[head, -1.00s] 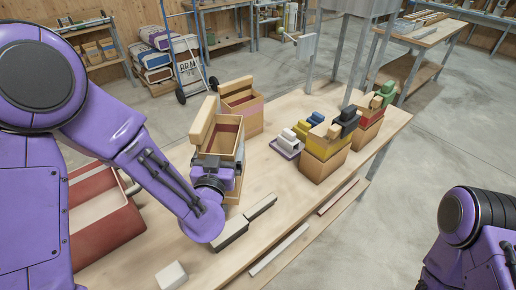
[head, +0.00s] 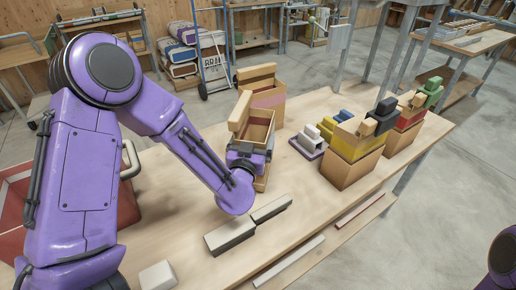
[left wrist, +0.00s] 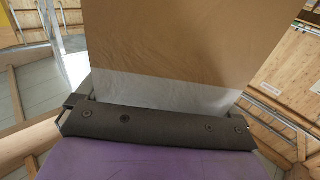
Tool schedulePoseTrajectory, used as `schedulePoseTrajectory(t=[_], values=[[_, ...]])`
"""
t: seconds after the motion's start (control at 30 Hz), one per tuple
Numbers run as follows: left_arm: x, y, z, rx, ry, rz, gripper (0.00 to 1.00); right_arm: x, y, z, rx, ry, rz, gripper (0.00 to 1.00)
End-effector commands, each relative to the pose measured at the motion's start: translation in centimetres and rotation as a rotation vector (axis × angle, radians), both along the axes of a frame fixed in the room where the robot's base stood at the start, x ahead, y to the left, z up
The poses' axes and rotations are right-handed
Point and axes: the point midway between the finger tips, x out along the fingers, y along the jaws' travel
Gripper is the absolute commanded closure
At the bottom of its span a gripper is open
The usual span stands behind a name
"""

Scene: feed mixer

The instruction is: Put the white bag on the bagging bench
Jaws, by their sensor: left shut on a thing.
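A tan, open-topped box-like bag (head: 261,124) stands upright at or just above the wooden table (head: 310,215). In the left wrist view its tan side (left wrist: 185,45) fills the middle, with a pale whitish band (left wrist: 165,93) low down by the jaw; I take this for the white bag. My left gripper (head: 248,158) is shut on its near side, mostly hidden by my wrist. I cannot tell whether its base touches the table. My right gripper is out of view; only a bit of my right arm shows at the lower right.
A pink-banded box (head: 270,95) stands close behind the bag. A yellow-banded box (head: 352,153) and a red-banded box (head: 404,128) stand to the right. Grey slabs (head: 230,236) and a white block (head: 158,276) lie in front. Sacks (head: 183,58) are stacked at the back.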

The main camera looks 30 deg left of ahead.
Motion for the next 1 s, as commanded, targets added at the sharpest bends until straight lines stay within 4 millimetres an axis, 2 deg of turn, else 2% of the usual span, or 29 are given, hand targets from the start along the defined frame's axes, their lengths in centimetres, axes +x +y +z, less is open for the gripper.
schedulePoseTrajectory(t=[0.03, 0.2, 0.23, 0.53, 0.63, 0.77, 0.8, 0.87, 0.9, 1.0], values=[[0.1, 0.0, -1.0, 0.000, -0.002, 0.001, 0.89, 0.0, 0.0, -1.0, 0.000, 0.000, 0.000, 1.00], [0.2, 0.1, -0.5, 0.000, -0.001, 0.001, 0.89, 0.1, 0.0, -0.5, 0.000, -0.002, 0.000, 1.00], [0.1, 0.1, -0.6, 0.000, 0.000, 0.001, 0.00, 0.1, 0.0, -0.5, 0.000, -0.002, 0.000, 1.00], [-0.5, 0.0, -0.7, 0.000, 0.000, 0.002, 0.00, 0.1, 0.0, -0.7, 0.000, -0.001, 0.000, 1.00], [-1.9, -0.4, -0.8, 0.002, 0.000, 0.001, 0.00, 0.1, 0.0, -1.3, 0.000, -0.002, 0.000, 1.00], [-4.9, -1.1, -0.9, 0.003, 0.000, 0.000, 0.00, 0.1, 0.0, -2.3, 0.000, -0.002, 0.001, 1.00], [-5.8, -1.5, -0.3, 0.005, 0.003, -0.001, 0.00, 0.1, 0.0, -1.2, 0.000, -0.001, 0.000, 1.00], [-7.2, -1.7, -0.2, 0.007, 0.005, -0.001, 0.00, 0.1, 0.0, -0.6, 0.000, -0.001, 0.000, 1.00], [-7.5, -1.8, 0.3, 0.008, 0.005, 0.003, 0.00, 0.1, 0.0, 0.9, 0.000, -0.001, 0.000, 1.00], [-8.5, -2.0, 0.4, 0.009, 0.008, 0.003, 0.00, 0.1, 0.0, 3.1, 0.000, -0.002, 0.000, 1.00]])
